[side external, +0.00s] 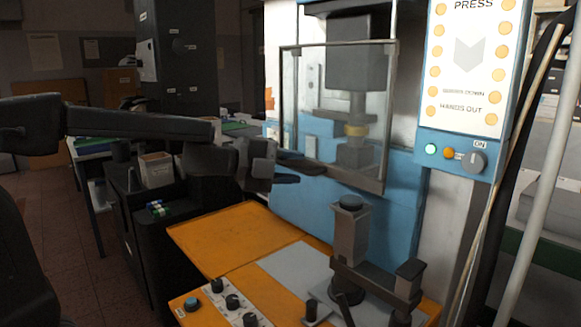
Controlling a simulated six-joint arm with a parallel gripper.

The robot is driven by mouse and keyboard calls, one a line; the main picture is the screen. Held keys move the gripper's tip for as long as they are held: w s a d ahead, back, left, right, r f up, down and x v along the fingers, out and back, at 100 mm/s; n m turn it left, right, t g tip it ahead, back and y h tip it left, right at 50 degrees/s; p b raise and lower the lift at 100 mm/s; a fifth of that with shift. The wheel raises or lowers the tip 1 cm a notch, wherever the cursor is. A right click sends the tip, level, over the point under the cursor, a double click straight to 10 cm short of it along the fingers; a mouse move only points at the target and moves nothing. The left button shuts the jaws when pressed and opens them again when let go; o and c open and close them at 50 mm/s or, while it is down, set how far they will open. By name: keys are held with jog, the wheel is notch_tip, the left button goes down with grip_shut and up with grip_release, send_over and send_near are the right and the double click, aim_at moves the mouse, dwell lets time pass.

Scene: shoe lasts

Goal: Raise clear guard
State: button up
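The clear guard (322,105) is a see-through panel in a grey metal frame. It stands in front of the press opening, and its bottom bar slopes down to the right. My gripper (304,173) reaches in from the left at the guard's lower left corner. Its two dark fingers are apart, with a small gap between them and nothing visibly held. The upper finger overlaps the guard's bottom bar in the picture; I cannot tell whether they touch. The press ram (358,60) and a brass-coloured ring (356,130) show through and beside the panel.
Below is an orange bench (225,240) with a grey plate (295,268), a knob panel (230,305) and a dark upright fixture (350,235). A sign panel (468,70) with lamps and a knob (477,161) stands right. Poles rise at the far right.

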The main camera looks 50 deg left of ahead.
jog(key=v, duration=1.3)
jog(key=shift+s+a, duration=0.15)
jog(key=shift+s, duration=0.2)
jog(key=shift+r, duration=0.1)
jog(key=s+d+f+n+g+y, duration=0.3)
jog(key=f+n, duration=0.4)
jog(key=n, duration=0.3)
jog(key=s+d+f+n+g+y, duration=0.3)
jog(key=s+d+f+n+g, duration=0.2)
jog(key=s+f+n, duration=0.3)
jog(key=n+g, duration=0.1)
jog(key=n, duration=0.2)
jog(key=shift+d+n, duration=0.2)
jog(key=shift+n, duration=0.1)
